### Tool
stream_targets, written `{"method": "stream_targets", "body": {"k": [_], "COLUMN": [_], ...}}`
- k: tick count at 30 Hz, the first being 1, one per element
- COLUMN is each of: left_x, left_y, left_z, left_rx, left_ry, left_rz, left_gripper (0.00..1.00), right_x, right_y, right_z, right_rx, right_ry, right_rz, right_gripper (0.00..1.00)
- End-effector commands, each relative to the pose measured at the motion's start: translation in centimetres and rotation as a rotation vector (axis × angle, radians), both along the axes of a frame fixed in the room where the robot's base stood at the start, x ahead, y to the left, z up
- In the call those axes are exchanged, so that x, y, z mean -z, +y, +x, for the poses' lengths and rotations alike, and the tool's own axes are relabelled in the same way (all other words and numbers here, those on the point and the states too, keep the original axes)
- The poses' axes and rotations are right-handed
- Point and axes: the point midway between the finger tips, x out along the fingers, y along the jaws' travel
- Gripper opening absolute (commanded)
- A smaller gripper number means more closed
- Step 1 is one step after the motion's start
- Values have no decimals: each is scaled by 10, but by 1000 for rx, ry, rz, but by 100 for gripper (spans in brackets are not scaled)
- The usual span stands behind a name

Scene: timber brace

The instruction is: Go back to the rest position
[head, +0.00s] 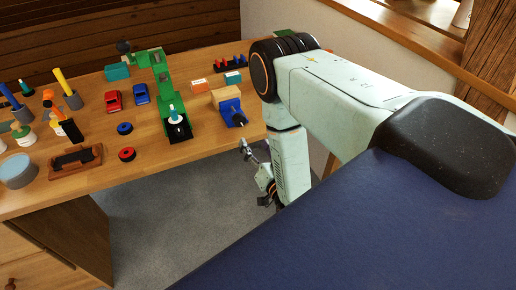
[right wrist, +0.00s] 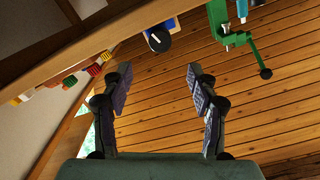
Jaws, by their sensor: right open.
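My left gripper is in neither view.
Grey floor (head: 165,230) lies open in front. A wooden sill (head: 420,40) runs at upper right.

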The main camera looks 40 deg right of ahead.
Motion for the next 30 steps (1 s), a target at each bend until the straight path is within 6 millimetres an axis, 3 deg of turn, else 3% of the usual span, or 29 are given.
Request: {"method": "stream_targets", "body": {"k": [6,23,26,30], "left_x": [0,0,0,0], "left_y": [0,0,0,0], "left_z": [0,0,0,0], "left_rx": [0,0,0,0], "left_ry": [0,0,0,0], "left_rz": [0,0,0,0], "left_gripper": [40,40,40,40], "right_x": [0,3,22,78], "right_y": [2,2,2,12], "right_z": [-10,-10,-13,-45], "right_rx": [0,0,-1,-32], "right_ry": [0,17,119,429], "right_rz": [0,-15,-34,-53], "right_gripper": [59,59,59,59]}}
